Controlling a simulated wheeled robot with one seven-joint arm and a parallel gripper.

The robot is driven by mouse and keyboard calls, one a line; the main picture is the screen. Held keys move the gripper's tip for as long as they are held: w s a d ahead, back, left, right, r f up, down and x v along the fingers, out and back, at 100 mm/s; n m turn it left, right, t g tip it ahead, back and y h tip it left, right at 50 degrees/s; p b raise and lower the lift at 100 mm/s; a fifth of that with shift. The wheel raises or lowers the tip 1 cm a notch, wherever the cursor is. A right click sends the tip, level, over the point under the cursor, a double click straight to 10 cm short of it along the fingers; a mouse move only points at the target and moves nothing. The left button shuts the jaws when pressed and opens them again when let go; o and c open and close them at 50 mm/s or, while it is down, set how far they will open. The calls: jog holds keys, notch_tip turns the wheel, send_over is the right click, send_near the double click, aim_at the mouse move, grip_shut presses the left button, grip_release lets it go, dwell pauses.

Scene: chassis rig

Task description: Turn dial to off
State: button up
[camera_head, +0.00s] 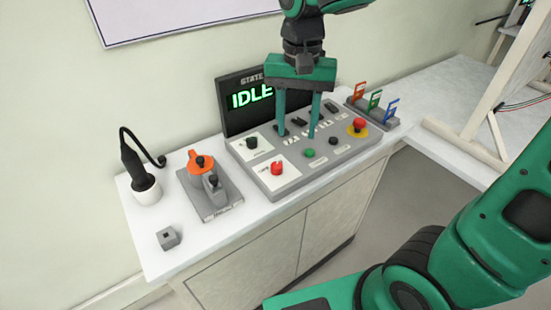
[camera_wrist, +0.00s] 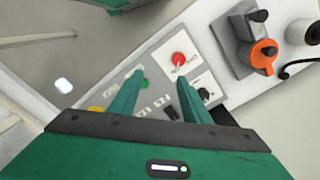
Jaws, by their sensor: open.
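The control panel (camera_head: 262,180) is a grey sloped box on the white counter. A red dial (camera_head: 276,169) sits on its white front-left plate, and a black dial (camera_head: 252,143) sits on a plate behind it. Both also show in the wrist view, the red dial (camera_wrist: 178,60) and the black dial (camera_wrist: 204,94). Which way each dial points is too small to read. My gripper (camera_head: 297,136) is open and empty, fingers pointing down over the panel's middle, right of both dials. In the wrist view, my gripper (camera_wrist: 153,74) has its right fingertip near the red dial.
A screen (camera_head: 247,100) behind the panel reads IDLE. The panel also carries a green button (camera_head: 309,153), black switches and a red emergency button (camera_head: 358,126). An orange-and-grey fixture (camera_head: 210,185) and a soldering iron (camera_head: 132,160) stand left; coloured tags (camera_head: 375,100) stand right.

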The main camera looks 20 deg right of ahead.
send_over(277, 165)
notch_tip(277, 165, down, 11)
jog(key=shift+w+r, duration=0.1)
jog(key=shift+r, duration=0.05)
dwell(0.4)
jog(key=c, duration=1)
